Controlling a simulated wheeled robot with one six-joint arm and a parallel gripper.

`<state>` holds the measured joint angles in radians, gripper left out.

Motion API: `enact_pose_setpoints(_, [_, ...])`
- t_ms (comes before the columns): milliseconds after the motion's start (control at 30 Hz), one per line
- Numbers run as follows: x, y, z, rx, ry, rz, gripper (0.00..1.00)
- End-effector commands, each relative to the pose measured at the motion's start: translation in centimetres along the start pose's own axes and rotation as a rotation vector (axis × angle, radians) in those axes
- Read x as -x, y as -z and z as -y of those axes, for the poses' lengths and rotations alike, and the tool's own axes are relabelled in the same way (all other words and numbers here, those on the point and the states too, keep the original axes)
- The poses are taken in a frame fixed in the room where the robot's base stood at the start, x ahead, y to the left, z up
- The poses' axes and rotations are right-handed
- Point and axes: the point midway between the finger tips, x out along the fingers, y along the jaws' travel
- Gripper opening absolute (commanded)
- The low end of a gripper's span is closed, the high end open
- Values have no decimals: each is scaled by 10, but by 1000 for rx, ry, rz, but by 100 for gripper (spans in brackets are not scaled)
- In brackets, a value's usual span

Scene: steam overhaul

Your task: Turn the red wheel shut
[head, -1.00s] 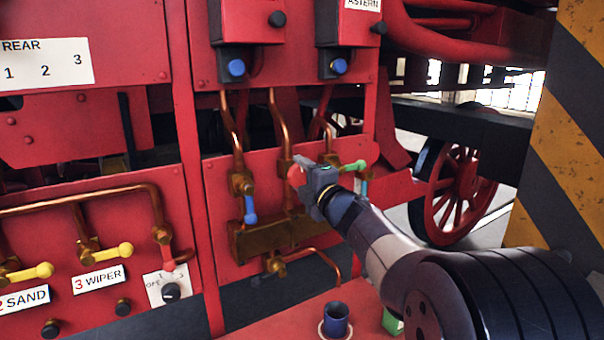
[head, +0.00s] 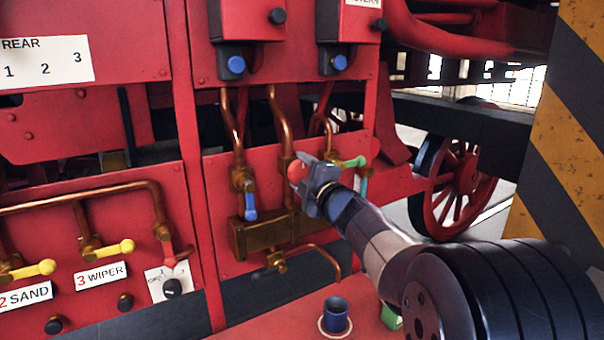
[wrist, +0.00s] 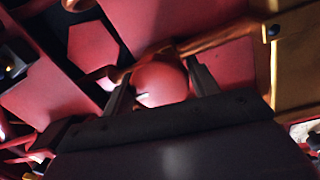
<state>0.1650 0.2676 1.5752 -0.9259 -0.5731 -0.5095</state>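The red wheel (head: 295,171) is a small round red knob on the coppery pipework of the red panel, right of the blue lever valve. My gripper (head: 304,178) reaches it from the right and hides part of it. In the wrist view the red wheel (wrist: 160,82) sits between my two fingers (wrist: 163,90), one close on each side, and it has a small white mark near its lower left edge. The fingers look closed on its rim, though the contact itself is not clear.
A blue lever (head: 250,205) hangs to the left and a green lever (head: 352,162) sticks out just right of my gripper. A brass block (head: 262,238) is below. A blue cup (head: 335,313) stands on the red ledge. A striped post (head: 570,130) rises at right.

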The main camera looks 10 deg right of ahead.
Motion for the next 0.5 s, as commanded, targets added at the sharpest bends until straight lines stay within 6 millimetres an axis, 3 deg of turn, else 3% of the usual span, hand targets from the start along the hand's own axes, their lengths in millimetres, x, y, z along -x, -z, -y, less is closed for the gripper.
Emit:
enact_pose_setpoints(200, [0,0,0,2,0,0,75])
enact_pose_setpoints(500, [2,0,0,4,0,0,75])
